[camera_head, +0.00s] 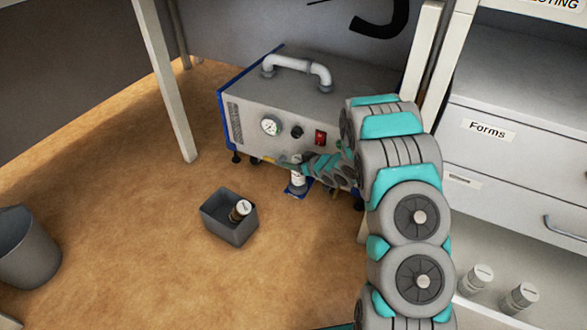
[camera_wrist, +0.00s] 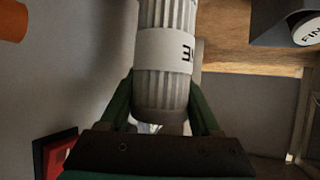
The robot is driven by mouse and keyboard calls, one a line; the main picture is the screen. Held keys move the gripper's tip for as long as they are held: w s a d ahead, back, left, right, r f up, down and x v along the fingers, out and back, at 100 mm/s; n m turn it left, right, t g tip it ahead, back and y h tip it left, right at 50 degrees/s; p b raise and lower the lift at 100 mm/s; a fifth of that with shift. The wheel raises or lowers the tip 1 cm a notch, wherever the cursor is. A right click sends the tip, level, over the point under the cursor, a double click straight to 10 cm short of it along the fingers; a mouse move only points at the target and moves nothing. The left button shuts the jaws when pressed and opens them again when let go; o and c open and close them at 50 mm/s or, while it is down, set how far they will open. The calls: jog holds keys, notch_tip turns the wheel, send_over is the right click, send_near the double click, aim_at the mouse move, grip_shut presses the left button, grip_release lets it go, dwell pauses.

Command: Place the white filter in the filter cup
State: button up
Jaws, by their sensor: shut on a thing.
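My gripper (camera_wrist: 165,100) is shut on the white filter (camera_wrist: 165,50), a pale ribbed cylinder with a lettered band. Its green fingers lie on either side of the filter's lower part in the wrist view. In the head view my gripper (camera_head: 293,162) is low in front of the grey machine, largely hidden by my arm. A small white cylinder (camera_head: 297,179) shows just below it, above a blue patch (camera_head: 297,190) on the floor. I cannot clearly make out the filter cup, nor whether the filter touches it.
The grey machine (camera_head: 265,100) has a gauge, a red switch and a pipe handle. A dark open box (camera_head: 225,228) holds a white-topped cylinder (camera_head: 241,208). A grey bin (camera_head: 28,255) stands far left. Drawers (camera_head: 515,150) are at right. Floor between bin and box is clear.

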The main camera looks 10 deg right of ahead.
jog(key=shift+w, duration=0.2)
jog(key=shift+f, duration=0.3)
jog(key=shift+f+b, duration=0.4)
jog(key=shift+f, duration=1.15)
jog(key=shift+f, duration=0.1)
jog(key=o, duration=1.4)
jog(key=shift+o, duration=0.2)
jog(key=shift+s+r, duration=0.1)
jog(key=shift+r, duration=0.15)
jog(key=p+v, duration=0.1)
jog(key=v, duration=1)
jog(key=shift+s+d, duration=0.2)
jog(key=shift+s, duration=0.1)
